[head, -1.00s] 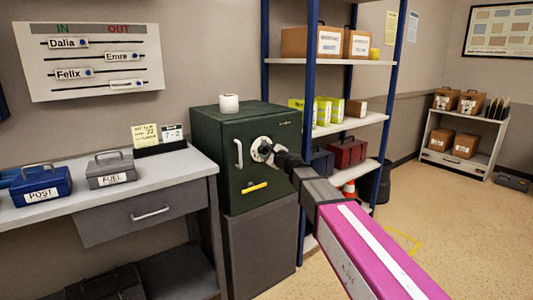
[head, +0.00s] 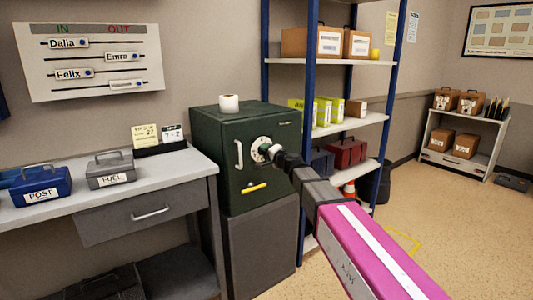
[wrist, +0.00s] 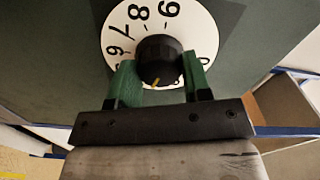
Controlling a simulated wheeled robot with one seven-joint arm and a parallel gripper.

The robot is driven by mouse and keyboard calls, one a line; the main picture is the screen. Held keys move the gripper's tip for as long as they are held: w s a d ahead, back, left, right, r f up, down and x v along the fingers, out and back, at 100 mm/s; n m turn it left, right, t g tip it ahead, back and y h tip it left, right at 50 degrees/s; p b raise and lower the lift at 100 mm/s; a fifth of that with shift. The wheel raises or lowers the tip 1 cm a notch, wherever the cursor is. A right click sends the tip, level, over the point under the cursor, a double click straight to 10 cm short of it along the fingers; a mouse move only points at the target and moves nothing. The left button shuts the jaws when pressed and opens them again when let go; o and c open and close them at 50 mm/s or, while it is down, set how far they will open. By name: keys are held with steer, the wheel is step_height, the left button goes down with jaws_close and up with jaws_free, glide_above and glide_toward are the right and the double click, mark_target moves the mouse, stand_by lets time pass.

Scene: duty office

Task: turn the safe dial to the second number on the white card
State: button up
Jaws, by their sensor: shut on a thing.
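The dark green safe (head: 243,165) stands on a grey cabinet, with a white dial (head: 260,142) on its door. In the wrist view, the dial (wrist: 118,30) shows 7, 8 and 9 along its upper part; its lower part is hidden by my gripper. My gripper (wrist: 158,80) has its green fingers on either side of the black knob (wrist: 158,52), shut on it. The knob's yellow mark points down, slightly left; the number there is hidden. The white card (head: 172,133) stands on the desk beside a yellow note (head: 145,136) and appears to read 7 - 2.
The safe has a pale handle (head: 239,154) and a yellow bar (head: 254,188). A blue-post shelf (head: 345,119) stands close to my arm on the right. The desk (head: 185,165) is at left.

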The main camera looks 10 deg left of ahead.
steer(key=shift+s+n, duration=0.1)
steer(key=shift+n, duration=4.2)
steer(key=o, duration=0.9)
steer(key=v, duration=1)
steer(key=shift+s+d, duration=0.25)
steer(key=shift+s, duration=0.05)
